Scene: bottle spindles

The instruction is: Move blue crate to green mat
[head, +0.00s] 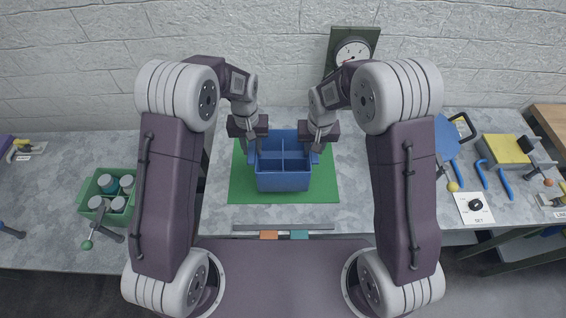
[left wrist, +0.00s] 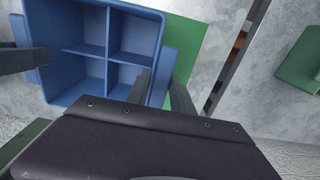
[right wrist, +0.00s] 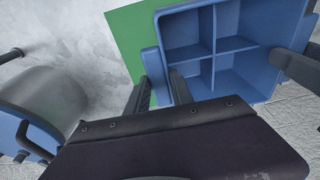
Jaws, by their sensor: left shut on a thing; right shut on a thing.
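The blue crate (head: 283,181) has several empty compartments and sits over the green mat (head: 240,190) in the middle of the table. I cannot tell whether its base touches the mat. My left gripper (head: 254,152) is shut on the crate's left handle, which shows in the left wrist view (left wrist: 169,75). My right gripper (head: 313,152) is shut on the right handle, which shows in the right wrist view (right wrist: 153,76). The crate (left wrist: 110,40) also shows its inside in the right wrist view (right wrist: 232,50). Mat shows around the crate.
A green crate (head: 80,199) with several capped bottles stands at the left. A gauge (head: 352,52) stands at the back. Blue tools, a yellow-topped box (head: 505,149) and a white dial card (head: 474,208) lie at the right. A rail (head: 283,228) runs along the front edge.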

